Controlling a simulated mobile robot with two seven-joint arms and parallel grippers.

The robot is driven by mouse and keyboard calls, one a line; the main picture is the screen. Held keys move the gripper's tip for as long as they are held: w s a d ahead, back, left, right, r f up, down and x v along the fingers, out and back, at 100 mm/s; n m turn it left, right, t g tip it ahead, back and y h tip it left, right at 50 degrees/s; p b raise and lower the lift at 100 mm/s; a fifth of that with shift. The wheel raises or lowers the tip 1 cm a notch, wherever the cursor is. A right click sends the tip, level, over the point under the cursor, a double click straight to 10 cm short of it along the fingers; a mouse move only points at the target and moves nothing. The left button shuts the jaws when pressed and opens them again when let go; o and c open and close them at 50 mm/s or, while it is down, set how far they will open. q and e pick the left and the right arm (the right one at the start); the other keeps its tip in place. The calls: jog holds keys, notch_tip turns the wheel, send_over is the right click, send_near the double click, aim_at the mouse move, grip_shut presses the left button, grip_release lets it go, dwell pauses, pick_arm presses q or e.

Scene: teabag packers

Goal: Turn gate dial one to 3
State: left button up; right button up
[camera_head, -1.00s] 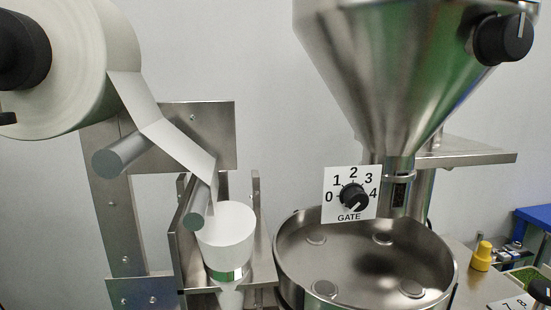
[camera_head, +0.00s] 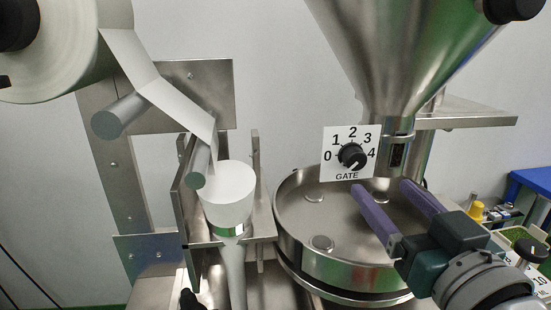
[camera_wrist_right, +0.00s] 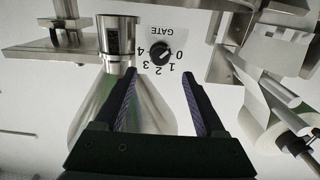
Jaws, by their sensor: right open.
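In the right wrist view the knob (camera_wrist_right: 160,53) appears upside down, between and beyond my fingertips. My right gripper (camera_head: 380,186) has two purple fingers. It is open and empty, in front of and below the dial, apart from it. My left gripper is not in view.
A steel hopper (camera_head: 385,50) rises above the dial, with another black knob (camera_head: 514,6) at upper right. A round steel pan (camera_head: 300,225) lies below. A paper roll (camera_head: 60,55) and a white funnel (camera_head: 228,190) stand left. A yellow-capped item (camera_head: 476,210) is at right.

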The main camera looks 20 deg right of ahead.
aim_at(357, 162)
jog(key=p+x, duration=0.1)
jog(key=x, duration=0.7)
jog(key=shift+a, duration=0.1)
grip_shut()
dwell(0.4)
